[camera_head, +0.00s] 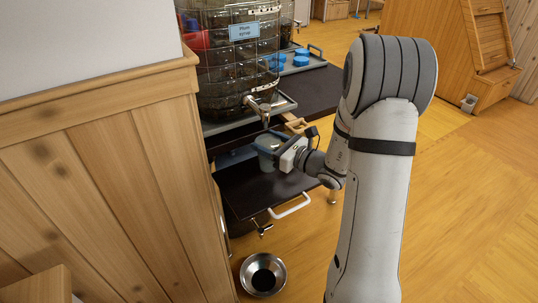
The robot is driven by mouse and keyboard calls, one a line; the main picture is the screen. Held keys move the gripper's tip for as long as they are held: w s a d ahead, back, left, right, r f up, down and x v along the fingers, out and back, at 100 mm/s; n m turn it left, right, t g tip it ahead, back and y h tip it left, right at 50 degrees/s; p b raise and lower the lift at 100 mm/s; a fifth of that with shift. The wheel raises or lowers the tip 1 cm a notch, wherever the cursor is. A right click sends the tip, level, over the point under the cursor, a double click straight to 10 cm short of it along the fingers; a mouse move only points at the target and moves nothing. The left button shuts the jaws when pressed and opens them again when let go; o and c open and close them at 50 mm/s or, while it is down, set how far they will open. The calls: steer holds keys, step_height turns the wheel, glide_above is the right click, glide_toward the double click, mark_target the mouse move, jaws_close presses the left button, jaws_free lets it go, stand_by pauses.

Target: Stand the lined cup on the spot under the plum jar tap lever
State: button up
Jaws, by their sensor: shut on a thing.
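The plum jar (225,60) is a large glass jar labelled "Plum syrup", and its metal tap (259,107) sticks out at the front, low on the jar. My gripper (281,147) is shut on a small blue-grey cup (266,154), which is upright just below the tap. The cup is over a dark pull-out shelf (238,191). I cannot tell whether its base touches the shelf. The lines on the cup are too small to make out, and the spot under the lever is not visible.
A white handle (290,206) juts from the shelf's front. A metal bowl (263,274) stands on the floor below. Blue caps (301,58) sit on a tray behind the jar. A wooden panel (110,180) closes off the left. The floor at right is open.

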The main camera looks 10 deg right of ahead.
step_height(320, 180, down, 4)
steer(key=shift+w+f+b, duration=0.1)
steer(key=shift+b, duration=0.9)
steer(key=o, duration=1.3)
